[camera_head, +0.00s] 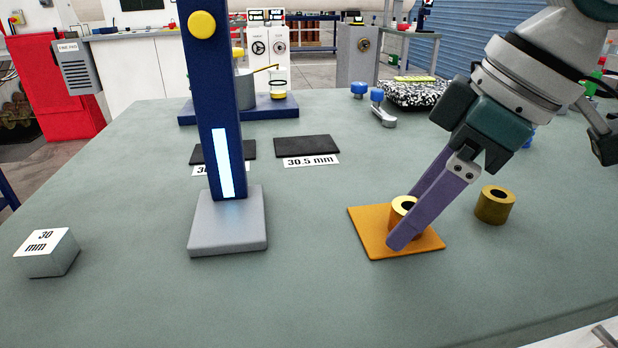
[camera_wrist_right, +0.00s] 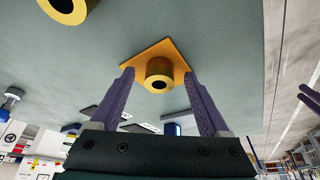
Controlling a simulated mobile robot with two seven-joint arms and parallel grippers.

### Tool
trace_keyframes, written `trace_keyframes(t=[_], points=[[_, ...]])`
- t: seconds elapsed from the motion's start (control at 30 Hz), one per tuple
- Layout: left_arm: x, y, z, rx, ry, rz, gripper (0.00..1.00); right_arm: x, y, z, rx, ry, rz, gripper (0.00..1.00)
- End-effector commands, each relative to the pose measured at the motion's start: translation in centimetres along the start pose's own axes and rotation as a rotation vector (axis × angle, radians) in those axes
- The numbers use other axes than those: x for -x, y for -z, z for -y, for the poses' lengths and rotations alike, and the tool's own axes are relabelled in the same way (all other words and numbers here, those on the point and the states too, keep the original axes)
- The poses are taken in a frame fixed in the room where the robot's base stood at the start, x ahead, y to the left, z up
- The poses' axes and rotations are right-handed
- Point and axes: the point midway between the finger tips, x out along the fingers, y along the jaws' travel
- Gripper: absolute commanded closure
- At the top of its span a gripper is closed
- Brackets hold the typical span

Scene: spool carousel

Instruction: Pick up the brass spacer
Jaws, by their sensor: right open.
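A brass-coloured spacer (camera_head: 400,209), a short ring with a dark hole, stands upright on an orange square pad (camera_head: 372,232). My right gripper (camera_head: 403,226) has its purple fingers open around this spacer, one on each side. In the right wrist view the spacer (camera_wrist_right: 159,76) sits between the two spread fingertips, with a visible gap on both sides. In the head view the near finger hides part of it. A second brass-coloured spacer (camera_head: 495,206) stands on the table to the right, outside the fingers. My left gripper is not in view.
A blue gauge column on a grey base (camera_head: 228,240) stands left of the pad. A block marked 30 mm (camera_head: 48,256) lies at far left. Dark pads with labels (camera_head: 306,146) and a speckled black-and-white block (camera_head: 408,94) are farther back. The front table is clear.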

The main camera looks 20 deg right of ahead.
Motion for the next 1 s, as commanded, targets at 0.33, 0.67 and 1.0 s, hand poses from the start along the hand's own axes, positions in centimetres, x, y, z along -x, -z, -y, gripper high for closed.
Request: trace_keyframes(t=[0.33, 0.67, 1.0], points=[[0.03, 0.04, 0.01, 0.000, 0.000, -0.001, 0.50, 0.04, 0.01, -0.01, 0.000, 0.000, 0.000, 0.39], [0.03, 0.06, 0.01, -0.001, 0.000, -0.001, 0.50, 0.05, 0.01, -0.02, 0.000, -0.001, 0.000, 0.76], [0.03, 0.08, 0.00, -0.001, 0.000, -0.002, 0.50, 0.06, 0.02, -0.02, 0.000, -0.001, 0.000, 1.00]])
